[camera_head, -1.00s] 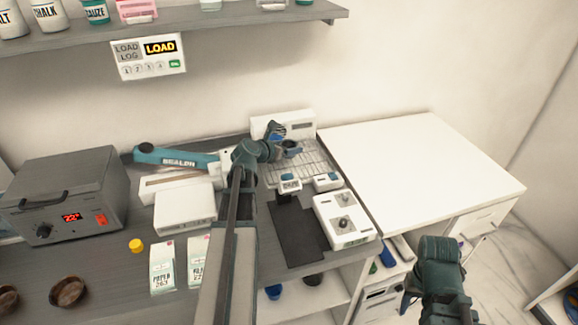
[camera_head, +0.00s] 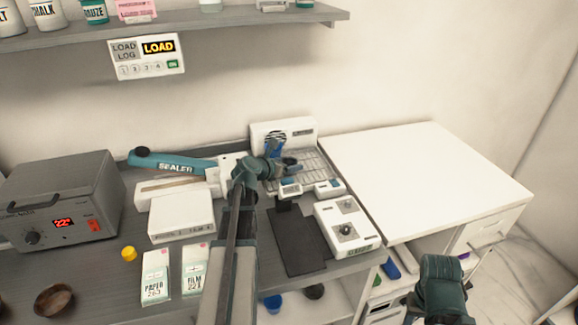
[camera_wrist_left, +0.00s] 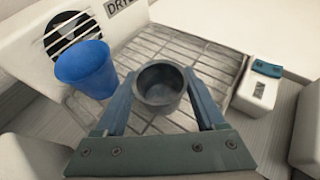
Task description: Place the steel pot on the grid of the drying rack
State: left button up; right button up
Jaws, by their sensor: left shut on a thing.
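The steel pot (camera_wrist_left: 160,87) is a small grey round cup, upright between the fingers of my left gripper (camera_wrist_left: 163,95) in the left wrist view. The gripper is shut on it. In the head view the left gripper (camera_head: 290,167) is over the grid of the drying rack (camera_head: 316,165), and the pot is hard to make out. The wire grid (camera_wrist_left: 200,60) spreads under and behind the pot in the wrist view; I cannot tell whether the pot touches it. My right arm (camera_head: 442,290) shows at the lower right, its fingertips not clear.
A blue cup (camera_wrist_left: 86,68) stands on the rack's left, close to my left finger. A small white device (camera_wrist_left: 256,92) is at the grid's right edge. A sealer (camera_head: 175,164) lies left of my arm. The white desktop (camera_head: 420,180) to the right is bare.

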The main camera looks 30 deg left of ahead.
pick_arm(q)
jog(key=o, duration=1.3)
jog(key=shift+f, duration=0.1)
jog(key=shift+r, duration=0.2)
jog(key=p+v, duration=0.5)
jog(key=v, duration=0.6)
jog(key=shift+s+r+p, duration=0.2)
jog(key=shift+s+p, duration=0.1)
jog(key=shift+s, duration=0.2)
